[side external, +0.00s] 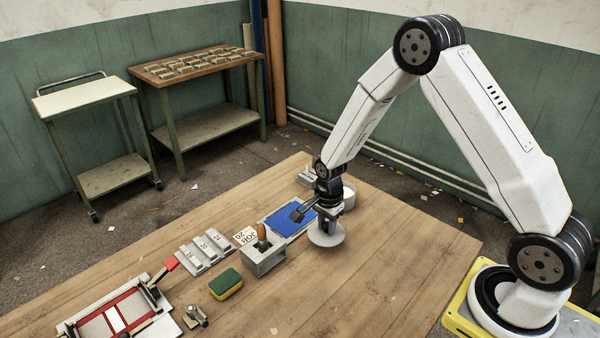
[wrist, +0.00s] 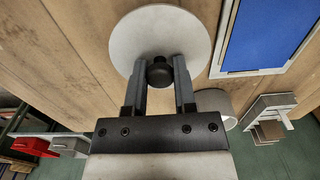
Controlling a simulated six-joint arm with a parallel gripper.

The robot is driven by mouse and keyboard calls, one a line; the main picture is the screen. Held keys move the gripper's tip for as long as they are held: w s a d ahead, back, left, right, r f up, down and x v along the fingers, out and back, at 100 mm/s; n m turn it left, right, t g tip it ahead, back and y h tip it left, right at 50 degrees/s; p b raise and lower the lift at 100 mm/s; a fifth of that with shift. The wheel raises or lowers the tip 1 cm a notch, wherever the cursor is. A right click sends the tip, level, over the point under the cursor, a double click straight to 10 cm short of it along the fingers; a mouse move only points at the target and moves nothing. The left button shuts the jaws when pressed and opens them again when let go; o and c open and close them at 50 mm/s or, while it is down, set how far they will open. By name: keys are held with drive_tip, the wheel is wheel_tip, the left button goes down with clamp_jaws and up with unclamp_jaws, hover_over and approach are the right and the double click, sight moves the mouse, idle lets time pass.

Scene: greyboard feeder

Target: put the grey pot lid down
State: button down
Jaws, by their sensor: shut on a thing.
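The grey pot lid (side external: 326,235) is a pale round disc with a dark knob (wrist: 159,71) on top. My gripper (wrist: 158,72) is shut on the knob, with one finger on each side of it. In the side view my gripper (side external: 327,218) points down at the lid near the right part of the wooden table. The lid's disc (wrist: 150,30) fills the top middle of the wrist view. The lid looks level and at or just above the tabletop; I cannot tell whether it touches.
A blue panel in a pale frame (side external: 290,222) lies left of the lid. A white round container (side external: 348,197) stands behind it. A grey block with an orange-handled tool (side external: 265,258) and a green-yellow sponge (side external: 226,284) are further left. Bare table (side external: 400,250) lies to the right.

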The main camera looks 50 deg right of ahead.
sight(326, 233)
drive_tip(key=shift+w+f, duration=0.1)
drive_tip(key=shift+f, duration=1.55)
drive_tip(key=shift+f, duration=0.15)
drive_tip(key=shift+c, duration=2.1)
unclamp_jaws()
drive_tip(key=shift+r, duration=6.15)
